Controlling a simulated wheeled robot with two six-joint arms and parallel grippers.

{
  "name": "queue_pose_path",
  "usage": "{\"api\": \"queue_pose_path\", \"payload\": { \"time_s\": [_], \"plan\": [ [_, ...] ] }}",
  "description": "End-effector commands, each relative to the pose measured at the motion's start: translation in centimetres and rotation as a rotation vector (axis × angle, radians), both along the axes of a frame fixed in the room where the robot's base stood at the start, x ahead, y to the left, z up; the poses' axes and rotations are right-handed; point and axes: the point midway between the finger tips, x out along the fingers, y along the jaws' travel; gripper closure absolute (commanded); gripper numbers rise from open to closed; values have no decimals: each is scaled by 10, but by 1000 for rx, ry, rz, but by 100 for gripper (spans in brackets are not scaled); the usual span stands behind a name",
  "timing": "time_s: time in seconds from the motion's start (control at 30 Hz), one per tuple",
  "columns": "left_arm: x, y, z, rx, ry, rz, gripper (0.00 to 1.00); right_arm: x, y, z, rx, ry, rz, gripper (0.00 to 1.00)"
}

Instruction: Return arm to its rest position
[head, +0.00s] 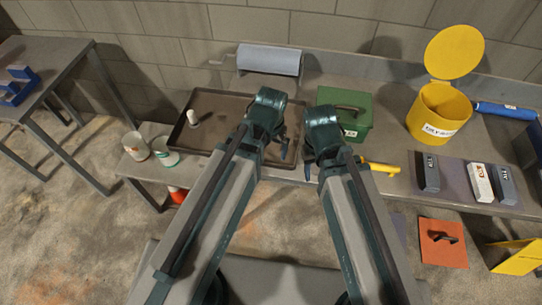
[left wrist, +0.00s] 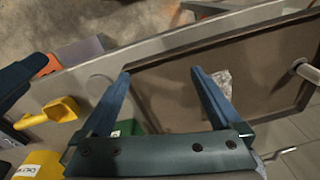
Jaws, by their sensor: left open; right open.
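My left arm comes in from the left in the head view, and its gripper (head: 284,143) is over the right part of the dark tray (head: 225,99). In the left wrist view the two fingers of this gripper (left wrist: 163,90) are spread apart with nothing between them. A small grey, crumpled-looking thing (left wrist: 223,80) shows in the tray beside one finger. My right gripper (head: 308,170) is at the bench's front edge, in front of the green box (head: 345,108). It is open, mostly hidden by its own wrist, and I see nothing held in it.
A yellow tool (head: 380,167), a yellow bin (head: 437,112) and several grey and white boxes (head: 480,183) are to the right.

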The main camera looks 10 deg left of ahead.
Motion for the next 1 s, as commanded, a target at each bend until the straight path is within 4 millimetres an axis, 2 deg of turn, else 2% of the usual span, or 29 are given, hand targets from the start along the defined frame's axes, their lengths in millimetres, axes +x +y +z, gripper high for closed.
{"api": "queue_pose_path", "payload": {
  "time_s": [0.03, 0.1, 0.23, 1.0],
  "plan": [
    [-23, -10, 0, 21, 35, -30, 1, 0, 0, 0, 0, 0, 0, 50],
    [-42, -19, 0, 46, 76, -55, 1, 0, 0, 0, 0, 0, 0, 50],
    [-61, -26, 0, 75, 116, -78, 1, 0, 0, 0, 0, 0, 0, 50],
    [-62, -26, 0, 78, 121, -79, 1, 0, 0, 0, 0, 0, 0, 50]
  ]
}}
